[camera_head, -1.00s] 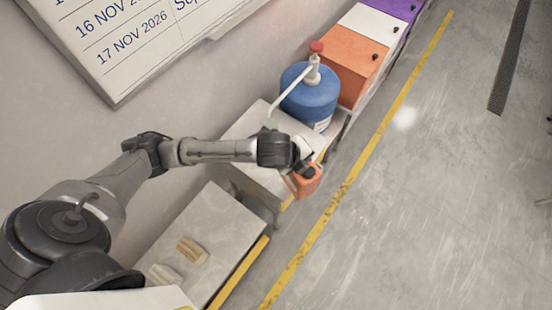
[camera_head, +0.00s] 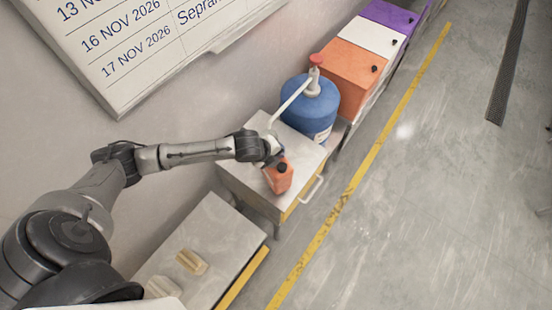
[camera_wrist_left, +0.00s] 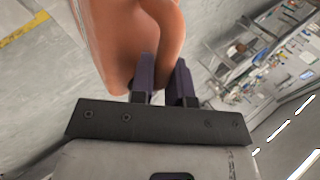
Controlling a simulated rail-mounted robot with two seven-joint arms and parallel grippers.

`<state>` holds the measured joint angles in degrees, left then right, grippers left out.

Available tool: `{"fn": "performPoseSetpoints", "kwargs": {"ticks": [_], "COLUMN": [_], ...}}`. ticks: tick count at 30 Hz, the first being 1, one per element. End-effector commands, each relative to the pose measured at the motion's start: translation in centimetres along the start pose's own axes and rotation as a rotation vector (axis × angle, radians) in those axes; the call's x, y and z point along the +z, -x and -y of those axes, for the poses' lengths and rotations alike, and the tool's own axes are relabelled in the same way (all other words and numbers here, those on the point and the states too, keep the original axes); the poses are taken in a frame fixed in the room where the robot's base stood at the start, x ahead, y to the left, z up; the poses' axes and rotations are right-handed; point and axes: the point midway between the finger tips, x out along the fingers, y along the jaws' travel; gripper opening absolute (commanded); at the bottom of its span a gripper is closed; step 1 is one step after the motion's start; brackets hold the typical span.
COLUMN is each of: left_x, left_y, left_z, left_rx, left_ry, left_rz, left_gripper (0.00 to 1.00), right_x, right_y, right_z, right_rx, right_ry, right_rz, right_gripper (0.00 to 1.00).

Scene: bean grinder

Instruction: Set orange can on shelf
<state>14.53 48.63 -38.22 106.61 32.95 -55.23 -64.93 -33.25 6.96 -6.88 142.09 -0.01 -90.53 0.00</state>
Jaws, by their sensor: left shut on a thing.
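An orange can (camera_head: 279,180) with a dark cap is at the end of my left arm, over the grey-topped cart (camera_head: 241,165) beside the blue drum. My left gripper (camera_head: 274,158) is shut on the can near its top. In the left wrist view the can (camera_wrist_left: 128,35) fills the upper middle, and the dark fingers of the left gripper (camera_wrist_left: 163,82) close on part of it, likely its handle. I cannot tell whether the can's base touches the cart top. My right gripper is not in view.
A blue drum (camera_head: 310,108) with a red-topped pump and a pale spout stands just behind the can. Orange, white and purple cabinets (camera_head: 350,75) line the wall beyond. A nearer table (camera_head: 215,230) holds two small blocks. The floor to the right is open.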

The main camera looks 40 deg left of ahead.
Motion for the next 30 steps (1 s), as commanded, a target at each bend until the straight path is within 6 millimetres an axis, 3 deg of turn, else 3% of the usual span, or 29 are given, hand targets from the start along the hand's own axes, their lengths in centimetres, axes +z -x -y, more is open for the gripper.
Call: {"fn": "performPoseSetpoints", "kwargs": {"ticks": [7,21,22,30], "left_x": [-0.1,-0.1,-0.1,-0.1], "left_y": [-2.1,-2.6,-2.7,-2.7], "left_z": [-1.4,-1.7,-1.9,-1.9], "left_rx": [-0.001,-0.002,0.001,0.002], "left_ry": [0.001,-0.001,-0.001,0.000], "left_rz": [-0.001,-0.001,-0.001,-0.001], "left_gripper": [0.00,0.00,0.17,0.42], "right_x": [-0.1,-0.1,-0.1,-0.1], "right_y": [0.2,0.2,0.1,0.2], "right_z": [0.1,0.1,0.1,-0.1], "right_rx": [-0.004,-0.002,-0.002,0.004], "right_ry": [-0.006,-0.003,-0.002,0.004], "right_rz": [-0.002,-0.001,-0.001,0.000], "right_gripper": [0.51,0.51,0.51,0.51]}}
